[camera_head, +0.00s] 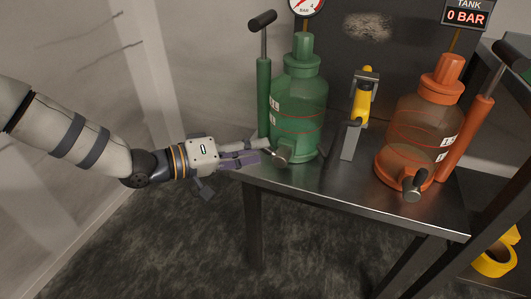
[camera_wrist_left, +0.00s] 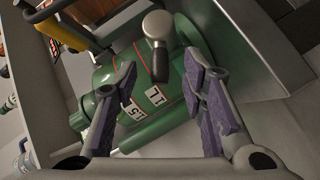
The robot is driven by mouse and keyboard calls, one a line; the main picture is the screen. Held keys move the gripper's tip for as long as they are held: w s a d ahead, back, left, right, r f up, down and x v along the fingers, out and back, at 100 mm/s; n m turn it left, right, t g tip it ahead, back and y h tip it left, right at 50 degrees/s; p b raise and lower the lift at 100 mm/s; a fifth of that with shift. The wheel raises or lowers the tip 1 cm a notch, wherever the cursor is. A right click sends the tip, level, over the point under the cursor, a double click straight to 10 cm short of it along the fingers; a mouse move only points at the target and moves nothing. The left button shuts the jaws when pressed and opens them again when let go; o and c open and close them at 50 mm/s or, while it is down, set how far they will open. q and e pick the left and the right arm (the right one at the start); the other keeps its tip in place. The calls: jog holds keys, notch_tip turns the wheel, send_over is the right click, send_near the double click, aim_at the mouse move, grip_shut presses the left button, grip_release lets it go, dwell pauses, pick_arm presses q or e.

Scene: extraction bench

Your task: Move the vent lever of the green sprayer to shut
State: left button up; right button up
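The green sprayer (camera_head: 297,115) stands upright at the left end of the metal bench. In the left wrist view its green body (camera_wrist_left: 145,95) lies behind the fingers. Its vent lever, a silver hub with a dark handle (camera_wrist_left: 160,62), shows between the finger lines, with the handle pointing down the picture. In the head view the lever is small and partly hidden by the fingers. My left gripper (camera_head: 257,150) reaches in from the left, low beside the sprayer's base. Its purple-padded fingers (camera_wrist_left: 160,75) are spread open around the handle's line; no contact is visible. My right gripper is not in view.
An orange sprayer (camera_head: 420,125) with its own dark-handled lever (camera_head: 412,185) stands at the right of the bench (camera_head: 350,192). A yellow-handled tool (camera_head: 362,95) stands on a post between the sprayers. A sign above reads 0 BAR (camera_head: 466,15). The front middle of the bench is clear.

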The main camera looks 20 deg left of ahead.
aim_at(264, 152)
pick_arm(q)
jog(key=x, duration=0.3)
jog(key=shift+w+d+b, duration=0.1)
jog(key=shift+b, duration=0.2)
jog(key=shift+c, duration=0.6)
grip_shut()
jog(key=shift+r, duration=0.1)
jog(key=shift+r+p, duration=0.15)
jog(key=shift+p, duration=0.35)
jog(key=shift+d+r+m+p, duration=0.1)
jog(key=shift+m+p, duration=0.2)
jog(key=shift+p, duration=0.1)
